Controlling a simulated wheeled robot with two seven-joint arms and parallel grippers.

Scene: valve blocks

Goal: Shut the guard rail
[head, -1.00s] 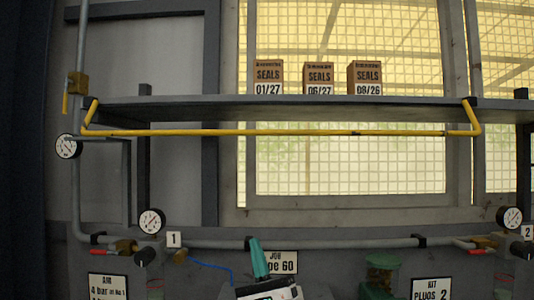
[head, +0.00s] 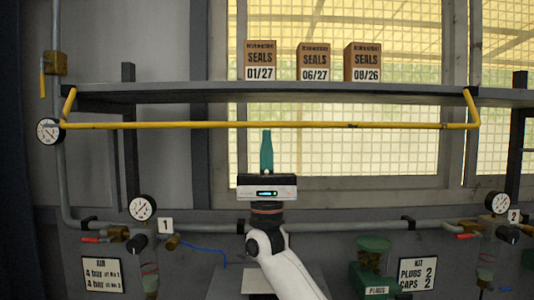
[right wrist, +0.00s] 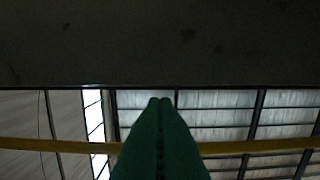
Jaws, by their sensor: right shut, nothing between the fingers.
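The guard rail (head: 200,125) is a yellow bar hung on two bent yellow end arms from the shelf's ends. It hangs low, below the front edge of the shelf (head: 330,95). My right gripper (head: 266,135) has green fingers, shut and empty, pointing up just below the middle of the bar in the head view. In the right wrist view the fingers (right wrist: 160,105) point up toward the dark shelf underside, and the yellow bar (right wrist: 45,145) passes behind them. I cannot tell whether they touch the bar. My left gripper is not in view.
Three brown SEALS boxes (head: 313,62) stand on the shelf above the bar. Gauges (head: 142,207) and a grey pipe (head: 340,227) run along the wall below. A green bin (head: 374,280) stands low at the right. The space between bar and pipe is mostly clear.

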